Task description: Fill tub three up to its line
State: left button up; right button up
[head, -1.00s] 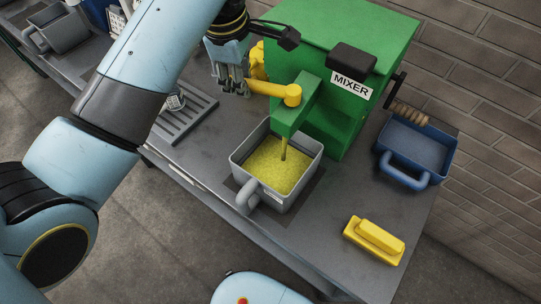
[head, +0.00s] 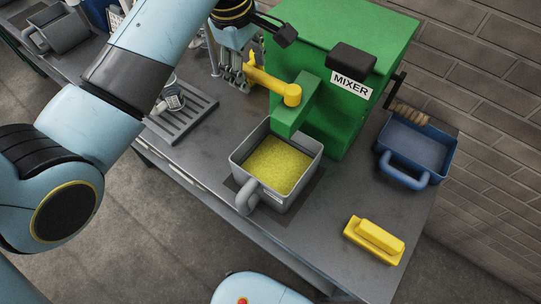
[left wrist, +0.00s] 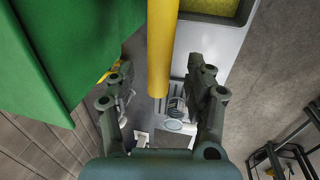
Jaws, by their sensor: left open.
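A grey tub (head: 290,203) with a loop handle stands under the spout of the green mixer (head: 330,60), with yellow pellets (head: 280,165) over its inside. No number or fill line can be made out on it. No stream shows below the spout. The yellow lever (head: 268,84) sticks out from the mixer's side towards the left. My left gripper (head: 234,82) is open at the lever's outer end. In the left wrist view the yellow lever (left wrist: 161,50) runs in between the spread fingers of the gripper (left wrist: 160,76); contact cannot be told. My right gripper is not in view.
A blue tub (head: 412,155) stands right of the mixer, near its crank (head: 408,112). A yellow block-like tool (head: 375,240) lies at the front right. A slotted grey tray (head: 185,118) with a small metal item lies left. Another grey tub (head: 60,35) is far left.

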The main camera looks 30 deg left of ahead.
pick_arm(q)
jog(key=shift+r, duration=0.1)
notch_tip(320, 180, up, 7)
jog(key=s, duration=0.1)
jog(key=shift+s, duration=0.2)
dwell(0.6)
jog(key=shift+a+f, duration=0.1)
jog(key=shift+f, duration=0.15)
